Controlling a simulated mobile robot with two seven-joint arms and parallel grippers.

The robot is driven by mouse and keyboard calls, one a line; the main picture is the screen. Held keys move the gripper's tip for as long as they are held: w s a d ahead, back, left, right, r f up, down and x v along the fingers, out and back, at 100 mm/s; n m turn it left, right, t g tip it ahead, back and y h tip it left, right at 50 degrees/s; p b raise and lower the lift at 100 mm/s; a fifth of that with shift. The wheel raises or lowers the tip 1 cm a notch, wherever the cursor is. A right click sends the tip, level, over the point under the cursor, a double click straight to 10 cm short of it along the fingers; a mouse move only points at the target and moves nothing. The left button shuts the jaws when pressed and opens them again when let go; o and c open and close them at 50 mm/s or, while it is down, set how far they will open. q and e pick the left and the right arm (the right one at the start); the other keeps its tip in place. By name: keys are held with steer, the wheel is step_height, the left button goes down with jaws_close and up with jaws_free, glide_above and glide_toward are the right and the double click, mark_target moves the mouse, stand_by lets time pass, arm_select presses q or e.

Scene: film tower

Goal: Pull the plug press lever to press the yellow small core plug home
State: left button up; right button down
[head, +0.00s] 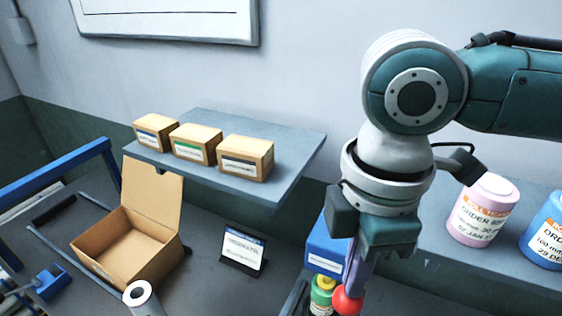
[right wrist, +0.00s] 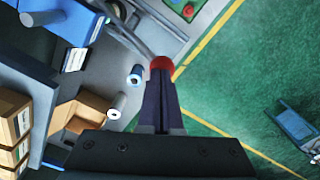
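My right gripper (head: 350,286) reaches down at the lower right of the head view. Its fingers are closed on the red ball knob (head: 347,301) of the plug press lever. In the right wrist view the fingertips meet at the red knob (right wrist: 162,63), and a grey lever bar (right wrist: 128,33) runs from there to the upper left. A white roll (head: 138,296) with a dark hole stands at the bottom edge of the head view. I cannot make out the yellow small core plug. My left gripper is not in view.
An open cardboard box (head: 125,243) stands on the grey bench, with a small sign (head: 243,250) to its right. Several small cartons (head: 246,158) sit on a shelf (head: 285,150). Pink (head: 482,212) and blue (head: 546,235) tubs stand at right. A green-and-yellow container (head: 322,296) is beside my gripper.

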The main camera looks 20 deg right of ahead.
mark_target(345, 310)
steer(key=shift+s+a+f, duration=0.35)
steer(key=shift+a+f, duration=0.05)
steer(key=shift+f, duration=0.3)
steer(key=shift+s+a+f, duration=0.35)
steer(key=shift+a+f, duration=0.05)
steer(key=shift+f, duration=0.25)
steer(key=shift+s+a+f+b, duration=0.15)
steer(key=shift+s+a+f, duration=0.1)
steer(key=shift+f, duration=0.25)
steer(key=shift+s+a+f+b, duration=0.15)
steer(key=shift+a+f+b, duration=0.05)
steer(key=shift+f, duration=0.25)
steer(key=shift+s+a+f+b, duration=0.15)
steer(key=shift+s+a+f, duration=0.1)
steer(key=shift+f, duration=0.25)
steer(key=f, duration=0.1)
steer(key=f+b, duration=0.1)
steer(key=a+f, duration=0.1)
steer(key=shift+s+f, duration=0.1)
steer(key=shift+s, duration=0.25)
